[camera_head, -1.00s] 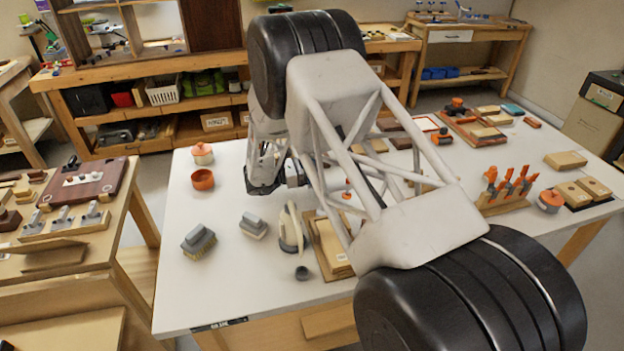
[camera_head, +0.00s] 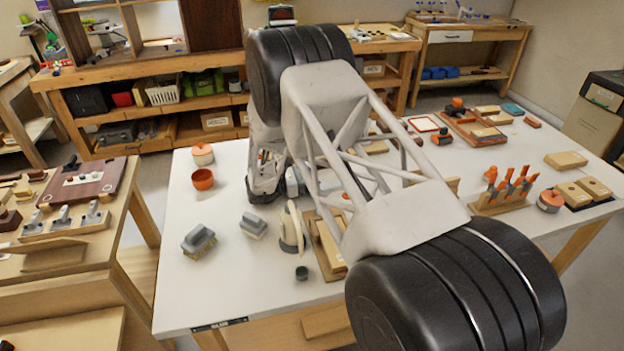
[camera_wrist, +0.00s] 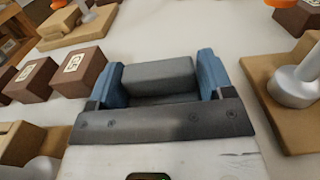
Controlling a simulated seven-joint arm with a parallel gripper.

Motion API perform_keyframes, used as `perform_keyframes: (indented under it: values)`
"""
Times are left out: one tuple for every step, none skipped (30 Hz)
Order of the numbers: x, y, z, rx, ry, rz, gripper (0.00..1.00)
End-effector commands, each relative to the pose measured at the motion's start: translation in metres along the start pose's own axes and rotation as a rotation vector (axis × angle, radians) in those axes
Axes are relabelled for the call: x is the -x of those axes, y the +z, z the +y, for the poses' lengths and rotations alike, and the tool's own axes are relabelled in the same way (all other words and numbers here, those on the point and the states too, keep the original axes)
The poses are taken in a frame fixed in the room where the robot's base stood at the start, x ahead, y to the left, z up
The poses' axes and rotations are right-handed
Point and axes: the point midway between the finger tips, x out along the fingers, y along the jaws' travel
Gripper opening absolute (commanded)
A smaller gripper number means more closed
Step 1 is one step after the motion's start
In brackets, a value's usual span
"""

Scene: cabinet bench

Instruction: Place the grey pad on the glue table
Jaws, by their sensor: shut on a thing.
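The grey pad (camera_wrist: 158,75) is a plain grey block in the wrist view. It sits between the two blue fingertips of my gripper (camera_wrist: 162,72), which is shut on it. The pad's lower side is partly hidden by the dark gripper bar. In the head view the white-topped table (camera_head: 225,290) fills the middle, with a dark label (camera_head: 220,323) on its front edge. My arm covers much of this table, and I cannot make out the pad in that view. In the wrist view a pale surface lies beyond the pad; I cannot tell the gap between them.
In the wrist view, brown labelled blocks (camera_wrist: 78,72) stand left and a tan block with a grey knob (camera_wrist: 290,90) right. In the head view, two grey-topped brushes (camera_head: 199,241) (camera_head: 254,225) and an orange cup (camera_head: 203,179) stand on the table's left, with bare surface around them.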

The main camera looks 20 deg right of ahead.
Motion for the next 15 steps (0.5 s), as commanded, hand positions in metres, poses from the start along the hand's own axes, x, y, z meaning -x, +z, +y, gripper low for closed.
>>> perform_keyframes:
  values:
    - [0.0000,-0.0014,0.0000,0.000,0.000,0.000,0.49]
    - [0.0000,-0.0020,0.0000,0.000,0.000,0.000,0.49]
    - [0.0000,-0.0016,0.0001,0.000,0.000,0.000,0.80]
    - [0.0000,-0.0015,0.0001,0.000,0.000,0.000,0.85]
    - [0.0000,-0.0015,0.0000,0.000,0.000,0.000,0.89]
    - [0.0000,-0.0015,0.0000,0.000,0.000,0.000,0.96]
    - [0.0000,-0.0015,0.0000,0.000,0.000,0.000,1.00]
    - [0.0000,-0.0015,0.0000,0.000,0.000,0.000,1.00]
    - [0.0000,-0.0016,-0.0001,0.000,0.000,0.000,1.00]
    - [0.0000,-0.0016,-0.0001,0.000,0.000,0.000,1.00]
    - [0.0000,-0.0016,-0.0001,0.000,0.000,0.000,1.00]
    - [0.0000,-0.0016,-0.0001,0.000,0.000,0.000,1.00]
    - [0.0000,-0.0015,-0.0001,0.000,0.000,0.000,1.00]
    - [0.0000,-0.0015,-0.0001,0.000,0.000,0.000,1.00]
    - [0.0000,-0.0013,0.0000,0.000,0.000,0.000,1.00]
